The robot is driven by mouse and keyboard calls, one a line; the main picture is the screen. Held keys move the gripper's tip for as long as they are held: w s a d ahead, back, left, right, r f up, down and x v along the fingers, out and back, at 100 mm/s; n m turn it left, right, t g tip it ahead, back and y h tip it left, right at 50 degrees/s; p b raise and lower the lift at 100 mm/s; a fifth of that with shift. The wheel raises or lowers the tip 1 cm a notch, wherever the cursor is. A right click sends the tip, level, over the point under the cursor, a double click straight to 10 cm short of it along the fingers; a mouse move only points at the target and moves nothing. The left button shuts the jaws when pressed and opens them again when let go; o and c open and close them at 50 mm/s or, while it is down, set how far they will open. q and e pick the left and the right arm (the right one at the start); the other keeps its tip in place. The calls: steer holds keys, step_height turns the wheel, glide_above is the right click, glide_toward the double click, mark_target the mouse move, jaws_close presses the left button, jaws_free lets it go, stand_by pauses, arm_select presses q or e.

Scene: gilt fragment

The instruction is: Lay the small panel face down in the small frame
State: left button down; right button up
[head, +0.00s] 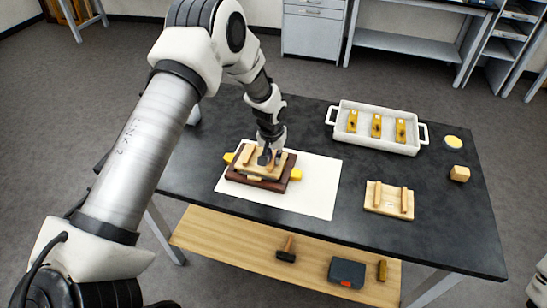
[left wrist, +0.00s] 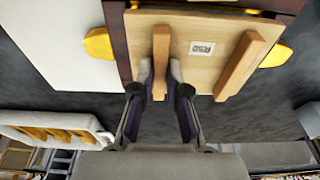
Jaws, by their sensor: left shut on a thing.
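The small panel (head: 252,163) is a light wooden board with two battens on its upward face. It is over the dark brown frame (head: 275,185), on a white sheet. In the left wrist view the panel (left wrist: 192,75) shows a printed label between its battens, and the dark frame (left wrist: 118,42) shows along its left and upper right edges. My left gripper (head: 265,158) is shut on one batten, which stands between its fingertips in the left wrist view (left wrist: 160,80). I cannot tell whether the panel rests in the frame or hovers above it. My right gripper is out of view.
Yellow pieces (head: 296,174) stick out at the frame's sides. A second battened board (head: 389,199) lies to the right. A white tray (head: 345,136) holds three yellow tools behind. A yellow disc (head: 453,142) and wooden block (head: 460,173) stand at right. A hammer (head: 286,254) lies on the lower shelf.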

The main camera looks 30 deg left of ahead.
arm_select(q)
step_height(320, 180, down, 2)
steer(key=shift+a+f+p, duration=0.1)
steer(key=shift+p, duration=0.2)
steer(key=shift+f, duration=0.1)
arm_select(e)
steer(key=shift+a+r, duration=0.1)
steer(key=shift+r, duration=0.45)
arm_select(q)
steer(key=c, duration=1.2)
jaws_free()
steer(key=shift+f, duration=0.1)
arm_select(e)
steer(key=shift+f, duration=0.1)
arm_select(q)
steer(key=shift+r, duration=0.3)
steer(key=r+b, duration=0.1)
steer(key=r, duration=0.3)
steer(key=s+r+b, duration=0.1)
steer(key=r, duration=0.2)
steer(key=r+b, duration=0.1)
steer(key=r, duration=0.3)
steer(key=shift+s+d+r+b, duration=0.3)
steer(key=shift+s+b, duration=0.1)
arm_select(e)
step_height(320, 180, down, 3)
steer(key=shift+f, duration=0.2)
